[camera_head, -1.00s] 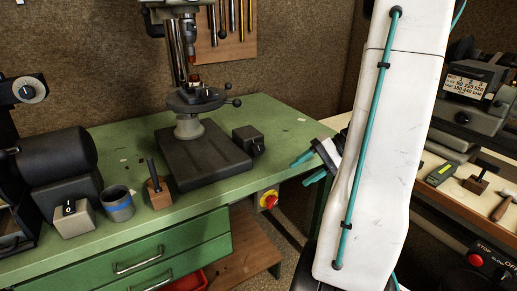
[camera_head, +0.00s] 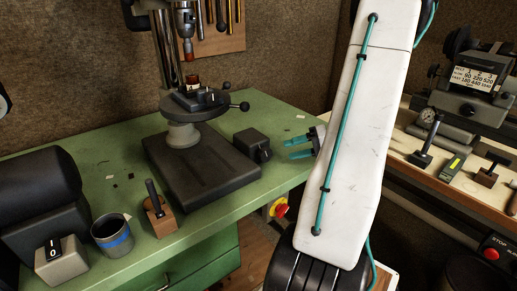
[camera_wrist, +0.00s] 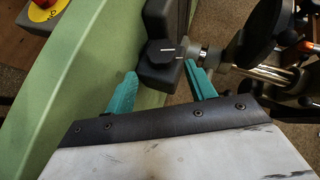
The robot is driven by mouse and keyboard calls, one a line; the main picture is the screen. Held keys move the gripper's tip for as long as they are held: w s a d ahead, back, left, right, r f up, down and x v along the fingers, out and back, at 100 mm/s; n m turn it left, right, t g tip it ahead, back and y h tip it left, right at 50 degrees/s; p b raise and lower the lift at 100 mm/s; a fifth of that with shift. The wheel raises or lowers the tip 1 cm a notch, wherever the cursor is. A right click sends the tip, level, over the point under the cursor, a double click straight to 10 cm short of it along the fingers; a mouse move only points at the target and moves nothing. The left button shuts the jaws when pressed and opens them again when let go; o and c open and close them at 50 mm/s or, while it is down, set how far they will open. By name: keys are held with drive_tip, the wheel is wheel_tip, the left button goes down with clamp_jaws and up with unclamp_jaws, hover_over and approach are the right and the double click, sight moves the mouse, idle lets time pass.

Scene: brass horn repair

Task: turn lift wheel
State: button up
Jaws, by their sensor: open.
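My gripper (camera_head: 298,148) is open and empty at the right edge of the green bench, its teal fingers pointing left toward a black box (camera_head: 252,145). In the wrist view my fingers (camera_wrist: 160,72) are spread, with the box's dark knob (camera_wrist: 166,52) near the gap between the tips; contact cannot be told. The drill press stands beyond, with a round table (camera_head: 195,103) on its column. Dark ball-ended handles (camera_head: 240,106) stick out at its right. I cannot tell for certain which part is the lift wheel.
A red emergency stop (camera_head: 280,208) sits on the bench's front side. A blue-banded cup (camera_head: 112,236), a wooden block with a dark handle (camera_head: 158,215) and a switch box (camera_head: 62,262) stand at front left. Another bench (camera_head: 440,180) with tools is at right.

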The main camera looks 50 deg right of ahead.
sight(270, 154)
drive_tip(key=shift+x, duration=4.2)
drive_tip(key=shift+w+d, duration=0.1)
drive_tip(key=shift+d, duration=0.05)
drive_tip(key=c, duration=0.7)
